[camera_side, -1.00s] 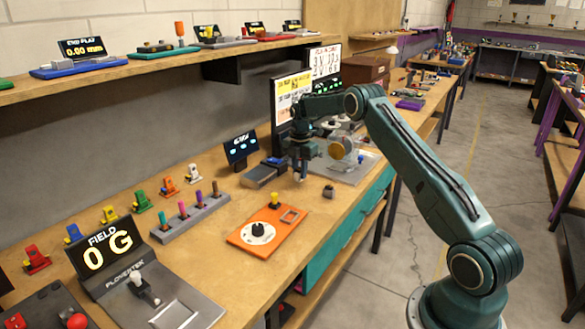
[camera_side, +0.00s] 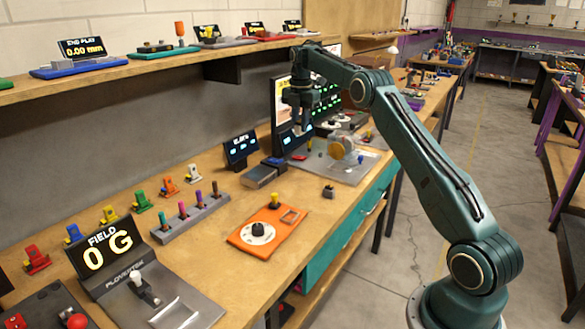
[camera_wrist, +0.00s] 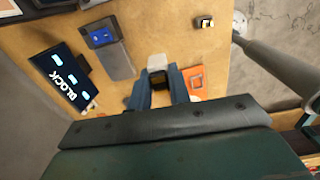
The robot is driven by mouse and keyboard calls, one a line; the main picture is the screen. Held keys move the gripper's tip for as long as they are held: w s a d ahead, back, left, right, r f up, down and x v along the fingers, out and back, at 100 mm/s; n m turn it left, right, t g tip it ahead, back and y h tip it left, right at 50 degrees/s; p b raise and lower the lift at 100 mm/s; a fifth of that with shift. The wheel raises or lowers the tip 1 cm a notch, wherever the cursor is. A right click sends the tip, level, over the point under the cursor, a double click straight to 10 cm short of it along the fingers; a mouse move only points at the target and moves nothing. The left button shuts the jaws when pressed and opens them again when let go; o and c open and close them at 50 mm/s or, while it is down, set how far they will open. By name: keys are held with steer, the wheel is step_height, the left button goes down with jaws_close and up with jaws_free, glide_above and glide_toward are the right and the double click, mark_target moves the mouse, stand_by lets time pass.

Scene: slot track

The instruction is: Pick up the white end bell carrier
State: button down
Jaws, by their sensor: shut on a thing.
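My gripper (camera_side: 299,122) is raised well above the bench in the side view, in front of the dark upright panel. In the wrist view my gripper (camera_wrist: 160,80) has its two blue-grey fingers shut on a small white piece with a dark square face, which looks like the white end bell carrier (camera_wrist: 158,59). The fingers hide its lower part. In the side view the held piece is too small to make out clearly.
A small display (camera_side: 241,149) and a grey box (camera_side: 261,176) stand below and left of my gripper. An orange plate (camera_side: 262,243) with a dial lies nearer. A small dark block (camera_side: 328,192) sits on clear wood. A grey fixture plate (camera_side: 345,172) lies to the right.

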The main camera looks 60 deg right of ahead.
steer(key=shift+r, duration=0.15)
steer(key=shift+a, duration=0.1)
stand_by(0.6)
steer(key=shift+w+a+f, duration=0.1)
steer(key=shift+a+f, duration=0.4)
steer(key=shift+a, duration=0.2)
steer(key=s+a+f, duration=0.4)
steer(key=a+f, duration=0.1)
steer(key=a, duration=0.3)
steer(key=s+a+f, duration=0.4)
steer(key=a+f, duration=0.1)
steer(key=a, duration=0.3)
steer(key=shift+s+f+n, duration=0.15)
steer(key=shift+f+n, duration=0.15)
steer(key=shift+n, duration=0.1)
steer(key=shift+f, duration=0.2)
steer(key=shift+f, duration=3.1)
steer(key=shift+f, duration=0.2)
